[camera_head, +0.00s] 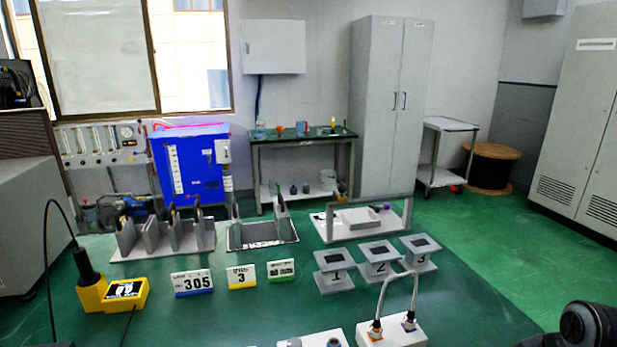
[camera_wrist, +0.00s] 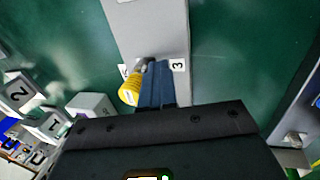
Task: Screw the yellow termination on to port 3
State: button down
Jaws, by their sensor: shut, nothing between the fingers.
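In the wrist view, my gripper (camera_wrist: 157,72) is shut with its dark blue fingers together and nothing between them. The yellow termination (camera_wrist: 129,91) is a ribbed cylinder just left of the fingers, tilted in the picture. Its upper end is near a small metal fitting (camera_wrist: 143,62) on a grey panel (camera_wrist: 150,22). Whether it is threaded on or only resting there I cannot tell. The port 3 label (camera_wrist: 177,65) is just right of the fingertips. Another label left of the fitting is partly hidden. I cannot make out the gripper or the termination in the head view.
In the head view, grey stands numbered 1 (camera_head: 336,275), 2 (camera_head: 380,268) and 3 (camera_head: 421,260) stand on the green surface. A white box with looped cables (camera_head: 397,330) is in front of them. Number cards (camera_head: 193,282) and a yellow device (camera_head: 125,292) are at left.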

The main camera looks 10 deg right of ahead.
jog(key=shift+a+p, duration=0.5)
jog(key=shift+p, duration=0.6)
jog(key=shift+w+a+p, duration=0.1)
jog(key=shift+a+p, duration=0.25)
jog(key=shift+p, duration=0.6)
jog(key=shift+s+a+p, duration=0.1)
jog(key=shift+s+p, duration=0.25)
jog(key=shift+p, duration=0.1)
jog(key=shift+w+p+v, duration=0.2)
jog(key=shift+p+v, duration=0.4)
jog(key=shift+v, duration=0.25)
jog(key=shift+w+p+v, duration=0.2)
jog(key=shift+p+v, duration=0.4)
jog(key=shift+v, duration=0.3)
jog(key=shift+w+v, duration=0.1)
jog(key=shift+v, duration=0.55)
jog(key=shift+w+v, duration=0.15)
jog(key=shift+v, duration=0.5)
jog(key=shift+w+r, duration=0.1)
